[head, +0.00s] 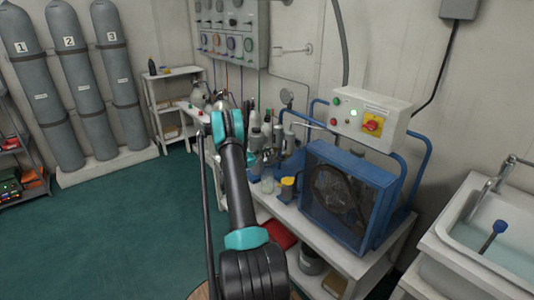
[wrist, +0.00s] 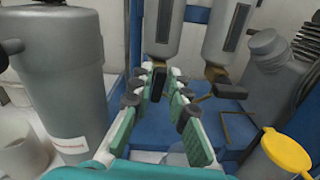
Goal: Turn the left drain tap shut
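Two grey filter columns hang side by side in the wrist view. The left drain tap (wrist: 157,88), a small brass and dark piece, is under the left column (wrist: 163,25). The right drain tap (wrist: 226,90), with a dark lever, is under the right column (wrist: 227,35). In the head view my arm hides the fingertips and the taps.
A large grey cylinder (wrist: 62,75) stands close at the left of the wrist view. A yellow-topped container (wrist: 287,152) is at the lower right. In the head view, a blue caged fan unit (head: 345,195) stands right of my arm, with a control box (head: 370,118) above it.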

